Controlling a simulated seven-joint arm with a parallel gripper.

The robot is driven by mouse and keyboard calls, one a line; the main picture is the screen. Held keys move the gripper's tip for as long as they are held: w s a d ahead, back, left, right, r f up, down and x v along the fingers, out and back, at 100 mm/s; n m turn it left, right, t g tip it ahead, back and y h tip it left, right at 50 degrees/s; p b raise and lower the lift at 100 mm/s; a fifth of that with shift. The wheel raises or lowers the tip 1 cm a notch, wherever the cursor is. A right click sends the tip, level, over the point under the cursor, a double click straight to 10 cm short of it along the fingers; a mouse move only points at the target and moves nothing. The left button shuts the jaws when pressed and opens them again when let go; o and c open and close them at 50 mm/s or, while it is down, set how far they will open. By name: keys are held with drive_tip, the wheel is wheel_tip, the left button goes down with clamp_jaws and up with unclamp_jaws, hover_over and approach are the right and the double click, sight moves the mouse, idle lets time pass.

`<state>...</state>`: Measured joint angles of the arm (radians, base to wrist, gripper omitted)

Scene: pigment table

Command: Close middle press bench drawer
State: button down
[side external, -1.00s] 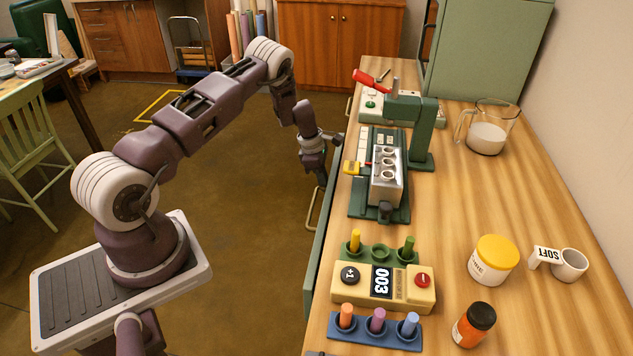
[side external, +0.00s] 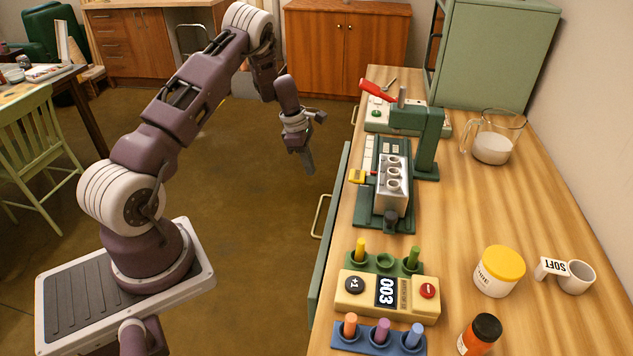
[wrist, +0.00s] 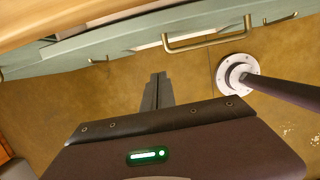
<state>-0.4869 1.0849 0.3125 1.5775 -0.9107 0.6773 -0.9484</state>
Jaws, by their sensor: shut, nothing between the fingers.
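The middle press bench drawer has a green front (side external: 328,235) with a brass bar handle (side external: 321,216). Its front stands out a little past the bench's left edge in the side view. In the wrist view the same handle (wrist: 208,44) is at top centre, with a pale strip behind it. My gripper (side external: 309,170) is shut and empty, pointing down over the floor to the left of the drawer front, apart from it. In the wrist view its fingertips (wrist: 158,76) are below and left of the handle, with floor showing between.
The floor (side external: 240,230) left of the bench is clear.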

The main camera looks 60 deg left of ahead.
drive_tip(key=w+d+f+t+h, duration=0.1)
drive_tip(key=w+d+f, duration=0.1)
drive_tip(key=w+f, duration=0.3)
drive_tip(key=shift+x, duration=1.35)
drive_tip(key=shift+s, duration=0.2)
